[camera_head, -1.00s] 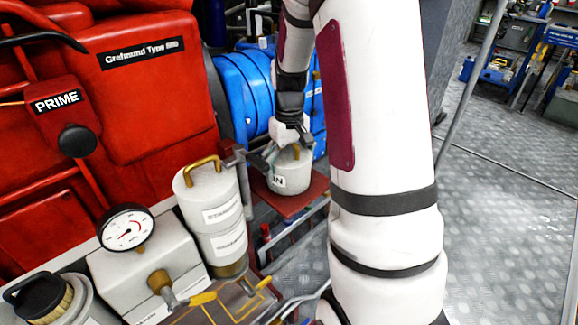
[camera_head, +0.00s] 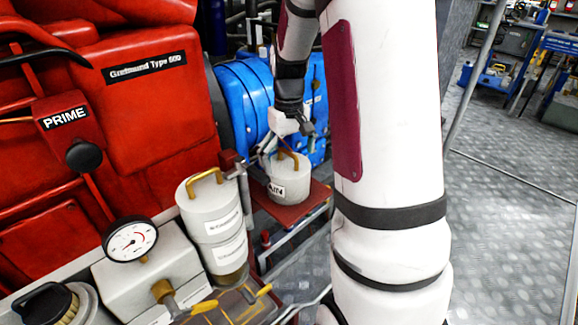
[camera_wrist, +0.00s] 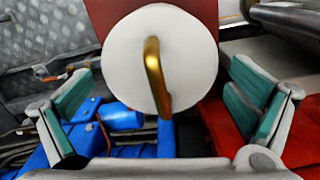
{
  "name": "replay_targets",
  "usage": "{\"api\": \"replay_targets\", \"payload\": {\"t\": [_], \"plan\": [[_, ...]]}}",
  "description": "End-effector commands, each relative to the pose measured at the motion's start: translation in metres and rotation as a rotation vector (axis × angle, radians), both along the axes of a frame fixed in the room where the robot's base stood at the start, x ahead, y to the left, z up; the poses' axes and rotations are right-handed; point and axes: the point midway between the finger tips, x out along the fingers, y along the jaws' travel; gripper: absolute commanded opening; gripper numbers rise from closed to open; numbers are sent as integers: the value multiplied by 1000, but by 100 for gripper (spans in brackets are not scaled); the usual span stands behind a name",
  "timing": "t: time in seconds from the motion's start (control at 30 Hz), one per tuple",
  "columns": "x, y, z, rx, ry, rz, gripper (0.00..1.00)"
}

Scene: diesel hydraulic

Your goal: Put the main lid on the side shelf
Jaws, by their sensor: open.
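The main lid (camera_head: 288,187) is a white cylinder with a brass handle and a label reading "…AIN". It sits upright on the red side shelf (camera_head: 293,213) in the head view. In the wrist view the lid (camera_wrist: 128,65) shows from above with its brass handle, and a red part of the shelf (camera_wrist: 108,12) lies behind it. My gripper (camera_head: 283,143) is just above the lid in the head view. In the wrist view my gripper (camera_wrist: 160,100) is open, with its fingers wide apart on either side of the lid and not touching the handle.
Another white canister (camera_head: 211,212) with a brass handle stands left of the shelf. A pressure gauge (camera_head: 130,240) is at lower left. The red engine (camera_head: 120,100) and a blue machine part (camera_head: 245,98) lie close behind. The floor (camera_head: 510,230) at right is clear.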

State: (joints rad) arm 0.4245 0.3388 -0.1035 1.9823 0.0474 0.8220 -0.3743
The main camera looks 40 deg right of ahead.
Motion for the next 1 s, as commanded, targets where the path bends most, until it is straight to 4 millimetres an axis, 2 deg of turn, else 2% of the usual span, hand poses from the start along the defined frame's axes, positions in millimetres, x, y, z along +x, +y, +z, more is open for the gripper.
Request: {"api": "replay_targets", "payload": {"t": [0.03, 0.2, 0.43, 0.53, 0.67, 0.77, 0.9, 1.0], "plan": [[0, 0, 15, -2, -3, 0, 100], [0, 0, 45, -1, -1, 0, 100], [-1, 1, 65, 0, 0, 1, 100], [-5, 12, 75, 2, -4, 9, 100], [-25, 48, 103, 10, -15, 31, 100], [-52, 85, 127, 18, -25, 52, 100], [-100, 133, 152, 26, -30, 86, 100], [-138, 162, 162, 28, -31, 109, 100]]}}
